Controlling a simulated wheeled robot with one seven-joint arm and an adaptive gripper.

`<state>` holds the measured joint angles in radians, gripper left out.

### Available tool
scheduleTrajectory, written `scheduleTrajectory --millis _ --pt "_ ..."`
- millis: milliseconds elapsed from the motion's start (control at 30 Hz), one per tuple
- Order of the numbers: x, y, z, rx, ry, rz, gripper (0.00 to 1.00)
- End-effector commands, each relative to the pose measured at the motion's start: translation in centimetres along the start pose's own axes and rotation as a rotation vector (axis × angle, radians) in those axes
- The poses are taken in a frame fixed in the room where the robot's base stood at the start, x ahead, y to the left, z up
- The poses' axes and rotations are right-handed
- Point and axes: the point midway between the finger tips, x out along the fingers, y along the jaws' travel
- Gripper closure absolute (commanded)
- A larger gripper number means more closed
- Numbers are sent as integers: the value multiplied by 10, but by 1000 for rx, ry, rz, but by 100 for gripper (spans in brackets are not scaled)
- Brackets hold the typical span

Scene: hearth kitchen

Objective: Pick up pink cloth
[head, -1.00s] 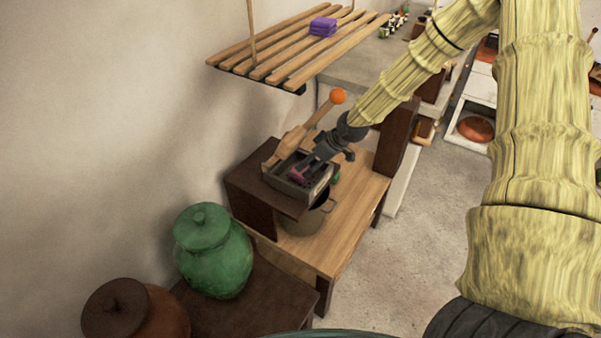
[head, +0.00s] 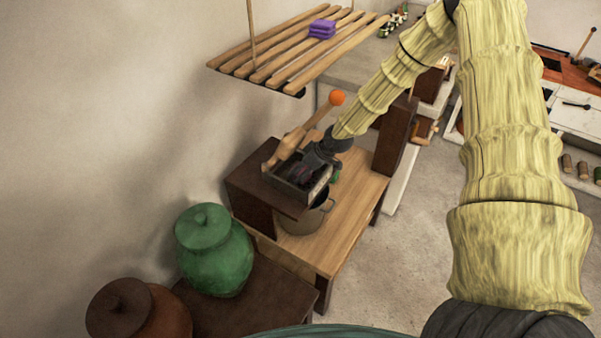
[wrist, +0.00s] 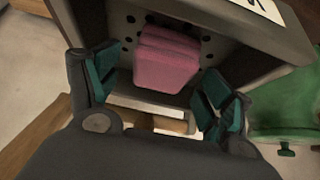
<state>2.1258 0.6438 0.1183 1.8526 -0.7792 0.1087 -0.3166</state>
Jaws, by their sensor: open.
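The pink cloth (wrist: 166,58) lies folded inside a grey box with small round holes (wrist: 100,20), seen in the wrist view. In the head view the box (head: 286,188) stands on a dark raised shelf, and my gripper mostly hides the cloth. My gripper (wrist: 160,72) is open, with one green-padded finger left of the cloth and the other to its right. In the head view my gripper (head: 318,158) reaches down into the box. I cannot tell whether the fingers touch the cloth.
A wooden stick with an orange ball (head: 337,97) stands close beside the box. A pot (head: 301,222) sits below the shelf on the wooden table (head: 330,235). A green lidded jar (head: 214,255) stands nearer. Purple folded cloths (head: 322,28) lie on the hanging slatted rack (head: 290,50).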

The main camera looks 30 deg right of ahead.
Motion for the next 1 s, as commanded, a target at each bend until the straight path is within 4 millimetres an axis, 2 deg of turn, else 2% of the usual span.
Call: scheduleTrajectory --millis 333,600,667,700,1000 --pt "3 0 0 1 0 0 21" --pt "3 0 0 1 0 0 70" --pt "3 0 0 1 0 0 70" --pt "3 0 0 1 0 0 74" --pt "1 0 -1 1 1 0 74"
